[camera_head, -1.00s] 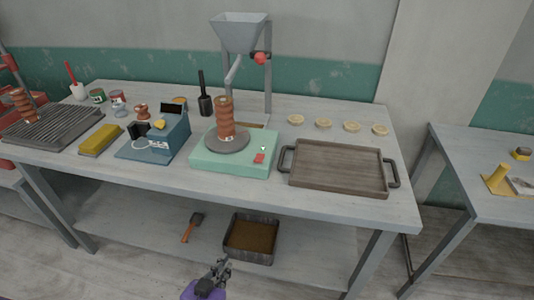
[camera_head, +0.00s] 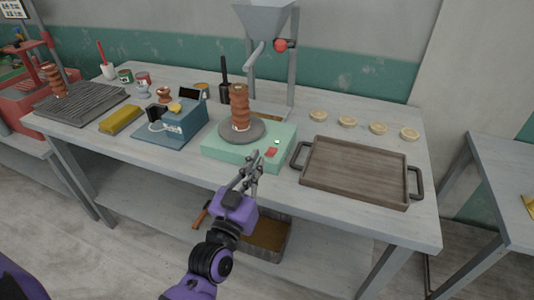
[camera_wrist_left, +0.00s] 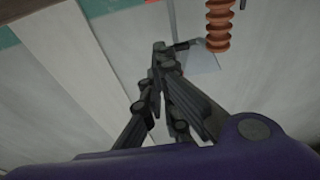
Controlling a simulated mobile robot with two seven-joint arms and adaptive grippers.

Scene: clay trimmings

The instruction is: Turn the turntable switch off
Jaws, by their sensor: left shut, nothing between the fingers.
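The turntable (camera_head: 228,150) is a pale green box on the table with a grey disc on top. A ridged terracotta clay piece (camera_head: 240,107) stands upright on the disc; a ridged terracotta piece also shows at the top of the left wrist view (camera_wrist_left: 218,25). A red switch (camera_head: 271,152) sits on the box's top, front right; whether it is on or off is too small to tell. My left gripper (camera_head: 254,161) is shut and empty, its tips overlapping the box's front edge just left of and below the switch. Its fingers fill the middle of the left wrist view (camera_wrist_left: 159,48). My right gripper is not in view.
A wooden tray (camera_head: 355,174) with dark handles lies right of the turntable, with several pale discs behind it. A blue device (camera_head: 180,128) and a yellow block (camera_head: 121,119) stand to the left. A grey hopper (camera_head: 264,17) on a stand rises behind.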

